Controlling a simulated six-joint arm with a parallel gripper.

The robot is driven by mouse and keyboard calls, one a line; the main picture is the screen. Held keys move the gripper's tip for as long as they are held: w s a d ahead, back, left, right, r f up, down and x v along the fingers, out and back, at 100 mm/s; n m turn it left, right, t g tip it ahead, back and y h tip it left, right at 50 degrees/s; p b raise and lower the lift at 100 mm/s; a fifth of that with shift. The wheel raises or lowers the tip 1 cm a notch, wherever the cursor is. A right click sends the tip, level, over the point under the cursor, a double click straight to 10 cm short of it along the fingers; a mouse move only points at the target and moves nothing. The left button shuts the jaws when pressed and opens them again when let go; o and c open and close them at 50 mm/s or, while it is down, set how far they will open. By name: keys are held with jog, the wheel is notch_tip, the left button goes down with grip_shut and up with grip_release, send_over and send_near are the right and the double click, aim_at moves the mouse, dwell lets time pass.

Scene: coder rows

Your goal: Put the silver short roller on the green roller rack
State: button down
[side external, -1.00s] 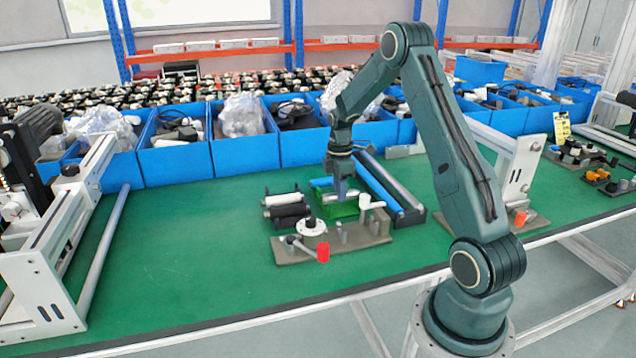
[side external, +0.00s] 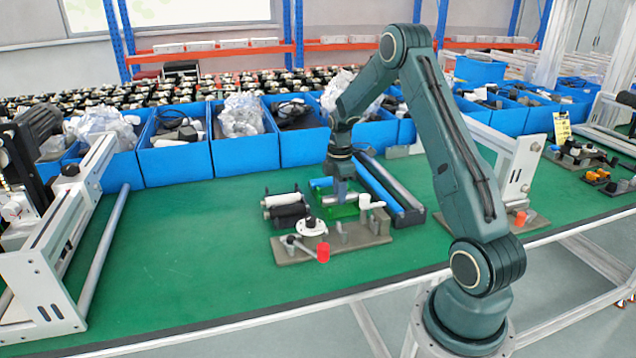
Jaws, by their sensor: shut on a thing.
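The green roller rack (side external: 345,211) is a small bright green piece on the table, right of the dark rollers. My gripper (side external: 341,179) points down over it and is shut on the silver short roller (side external: 340,190), a small grey piece seen below the fingers. The roller is at the rack, overlapping it in the picture. I cannot tell whether it rests on the rack or is just above it. A blue piece (side external: 320,183) shows at the rack's back left, beside my gripper. The fingertips are small and partly hidden.
A white roller and a black roller (side external: 288,212) lie left of the rack. A grey fixture (side external: 350,238) with a red knob stands in front. A long silver roller (side external: 392,184) on a blue frame is at the right. Blue bins (side external: 243,150) line the back. The table's left middle is clear.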

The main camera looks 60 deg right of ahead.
jog(key=shift+f, duration=0.55)
dwell(0.8)
jog(key=c, duration=1.1)
grip_release()
jog(key=shift+o, duration=0.2)
jog(key=shift+r, duration=0.1)
notch_tip(320, 180, up, 14)
jog(key=shift+w+d+f, duration=0.2)
jog(key=shift+w+d, duration=0.15)
jog(key=shift+d, duration=0.1)
